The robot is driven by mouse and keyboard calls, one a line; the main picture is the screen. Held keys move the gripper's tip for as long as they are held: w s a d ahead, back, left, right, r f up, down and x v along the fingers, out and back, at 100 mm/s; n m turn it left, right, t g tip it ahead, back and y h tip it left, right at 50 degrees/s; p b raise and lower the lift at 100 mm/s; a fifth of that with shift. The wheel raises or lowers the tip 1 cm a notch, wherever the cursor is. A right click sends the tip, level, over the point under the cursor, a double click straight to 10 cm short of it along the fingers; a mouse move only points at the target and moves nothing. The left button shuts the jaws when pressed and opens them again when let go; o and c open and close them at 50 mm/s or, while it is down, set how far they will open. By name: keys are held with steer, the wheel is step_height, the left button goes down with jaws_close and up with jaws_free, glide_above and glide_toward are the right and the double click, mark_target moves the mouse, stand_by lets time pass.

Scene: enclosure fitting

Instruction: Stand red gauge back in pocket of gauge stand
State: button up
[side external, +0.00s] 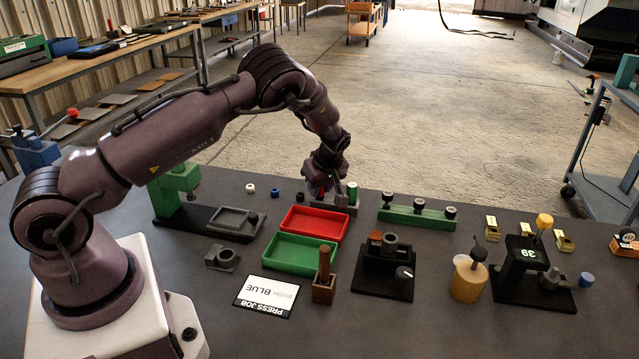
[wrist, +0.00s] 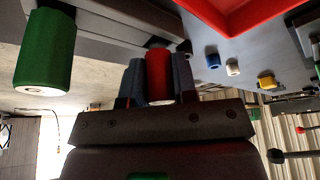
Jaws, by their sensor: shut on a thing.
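The red gauge (wrist: 158,75) is a red cylinder with a pale end face, held between the two blue-grey fingers of my gripper (wrist: 156,82). In the side view my gripper (side external: 321,192) points down at the left part of the grey gauge stand (side external: 345,209), behind the red tray. The stand also shows in the wrist view (wrist: 105,32). A green gauge (wrist: 46,50) stands at the stand's other end, and shows in the side view too (side external: 352,192). The red gauge's far end meets the stand's edge in the wrist view; I cannot tell whether it is in the pocket.
A red tray (side external: 310,237) and a green tray (side external: 278,262) lie in front of the stand. A green rail with black knobs (side external: 417,218) is to the right. Small blue (side external: 275,192) and white (side external: 250,188) bushes lie to the left.

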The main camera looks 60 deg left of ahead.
steer(key=shift+f, duration=0.15)
steer(key=o, duration=1)
steer(key=shift+o, duration=0.2)
steer(key=v, duration=1.3)
